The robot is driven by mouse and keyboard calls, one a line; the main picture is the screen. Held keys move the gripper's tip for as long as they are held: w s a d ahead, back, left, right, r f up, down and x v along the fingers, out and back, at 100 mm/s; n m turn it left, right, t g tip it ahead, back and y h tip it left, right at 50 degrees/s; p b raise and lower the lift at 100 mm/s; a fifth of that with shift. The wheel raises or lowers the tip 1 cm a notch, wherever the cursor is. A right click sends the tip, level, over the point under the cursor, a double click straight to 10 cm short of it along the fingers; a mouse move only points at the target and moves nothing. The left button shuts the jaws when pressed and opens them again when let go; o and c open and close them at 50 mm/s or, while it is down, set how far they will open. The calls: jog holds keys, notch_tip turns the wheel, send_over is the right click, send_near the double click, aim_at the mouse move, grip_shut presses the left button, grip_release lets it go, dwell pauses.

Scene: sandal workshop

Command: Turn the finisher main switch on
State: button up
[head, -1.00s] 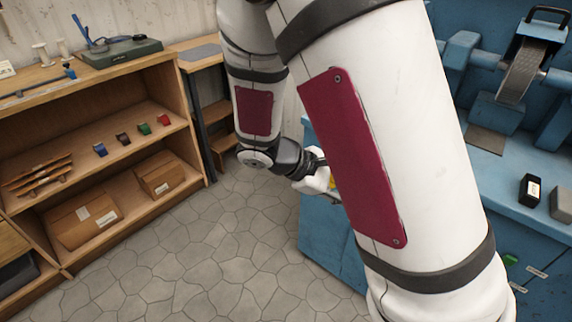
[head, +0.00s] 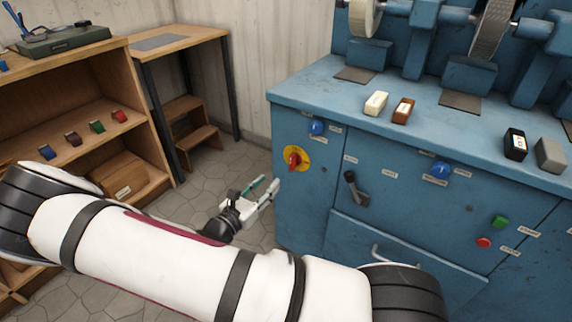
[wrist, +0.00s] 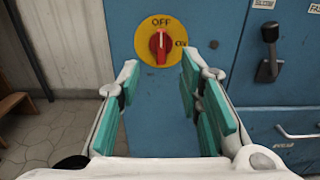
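The finisher main switch is a red knob on a yellow round plate (head: 296,159), on the left end of the blue machine's front. In the wrist view the switch (wrist: 161,45) shows OFF at the top and ON at the right, and the knob stands upright with its white mark toward OFF. My gripper (head: 267,187) is open and empty, just left of and a little below the switch in the head view. In the wrist view its teal-padded fingers (wrist: 160,88) are spread, with the switch beyond and above the gap, apart from them.
The blue machine (head: 310,210) also carries a black lever (head: 355,190), blue knobs (head: 440,171), a green button (head: 500,222) and a red button (head: 484,242). Blocks lie on its top.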

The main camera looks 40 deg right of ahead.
aim_at(290, 161)
jog(key=b+x, duration=0.2)
jog(key=x, duration=1)
jog(key=shift+d+b, duration=0.35)
jog(key=shift+b, duration=0.05)
grip_shut()
